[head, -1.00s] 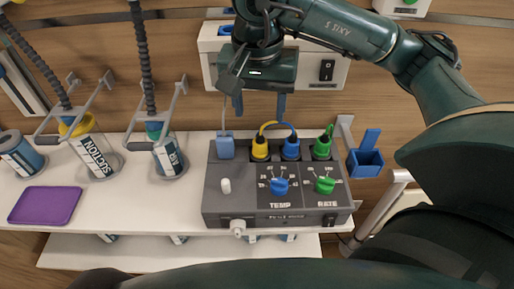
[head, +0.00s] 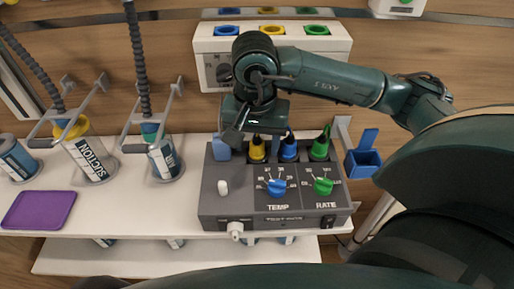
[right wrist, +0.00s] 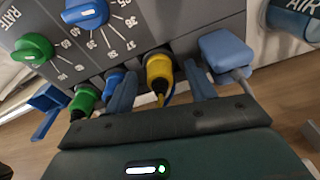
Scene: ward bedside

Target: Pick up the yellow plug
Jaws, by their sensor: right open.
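The yellow plug (head: 257,151) stands in the back row of the grey TEMP/RATE unit (head: 212,205). It also shows in the right wrist view (right wrist: 158,72). My right gripper (head: 264,128) is just above and behind it, pointing down at the row. In the right wrist view its two blue fingers (right wrist: 159,84) are apart, one on each side of the yellow plug, with gaps visible between. The plug's cord end is partly hidden by the gripper in the head view. My left gripper is not in view.
Beside it in the row are a blue plug (head: 289,150), a green plug (head: 320,149) and a light blue block (head: 221,151). A white box (head: 335,44) with coloured sockets is behind. A blue bin (head: 364,160) hangs right; suction canisters (head: 92,160) and a purple tray (head: 38,210) stand left.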

